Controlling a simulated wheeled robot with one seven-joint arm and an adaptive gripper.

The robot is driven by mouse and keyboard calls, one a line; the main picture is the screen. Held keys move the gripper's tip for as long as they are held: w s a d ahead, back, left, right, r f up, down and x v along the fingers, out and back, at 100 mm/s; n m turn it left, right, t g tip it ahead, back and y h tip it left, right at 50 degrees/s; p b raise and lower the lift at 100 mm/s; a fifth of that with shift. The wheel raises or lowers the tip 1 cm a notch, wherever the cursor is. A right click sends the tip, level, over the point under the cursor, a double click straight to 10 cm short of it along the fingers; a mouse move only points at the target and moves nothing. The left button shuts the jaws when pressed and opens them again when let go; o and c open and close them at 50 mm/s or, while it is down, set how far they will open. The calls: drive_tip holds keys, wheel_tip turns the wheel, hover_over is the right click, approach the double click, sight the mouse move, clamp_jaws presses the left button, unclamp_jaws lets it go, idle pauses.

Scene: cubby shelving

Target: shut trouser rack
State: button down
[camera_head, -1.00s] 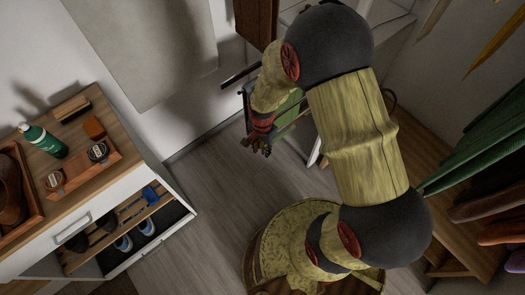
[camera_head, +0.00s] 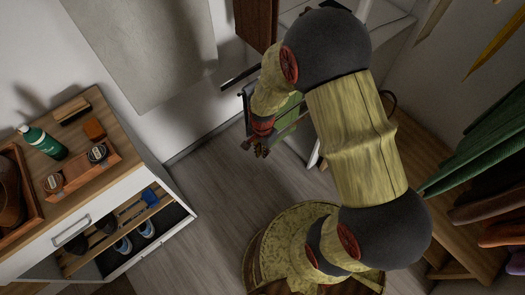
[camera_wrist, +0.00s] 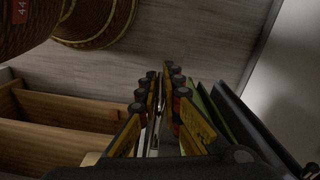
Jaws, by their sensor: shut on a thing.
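The trouser rack (camera_head: 290,108) is pulled out of the pale unit at the top centre of the head view, with green cloth hanging on it. My arm hides much of it. My gripper (camera_head: 261,149) is at the rack's near end, pointing down in the picture. In the wrist view, the green cloth and a dark panel (camera_wrist: 252,122) stand right of my gripper (camera_wrist: 161,88). Its fingers are close together around a thin pale part of the rack. The exact contact is hard to see.
A wooden bench (camera_head: 455,185) and hanging clothes (camera_head: 480,145) are at right. Wooden compartments (camera_wrist: 60,115) lie left in the wrist view. Grey floor (camera_head: 215,180) is free between.

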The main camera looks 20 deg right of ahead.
drive_tip(key=shift+w+d, duration=0.1)
idle(0.5)
drive_tip(key=w+d+p, duration=0.1)
drive_tip(key=w+d, duration=0.3)
drive_tip(key=d, duration=1)
drive_tip(key=w+d+p, duration=0.1)
drive_tip(key=w+d, duration=0.4)
drive_tip(key=d, duration=0.8)
drive_tip(key=shift+d+r+p, duration=0.15)
drive_tip(key=shift+d+p, duration=0.2)
drive_tip(key=shift+w, duration=0.1)
drive_tip(key=c, duration=2.2)
unclamp_jaws()
drive_tip(key=shift+o, duration=1.2)
drive_tip(key=shift+r, duration=0.45)
drive_tip(key=r, duration=1)
drive_tip(key=shift+s+a+r, duration=0.1)
drive_tip(key=shift+s+r, duration=0.1)
drive_tip(key=shift+r, duration=0.2)
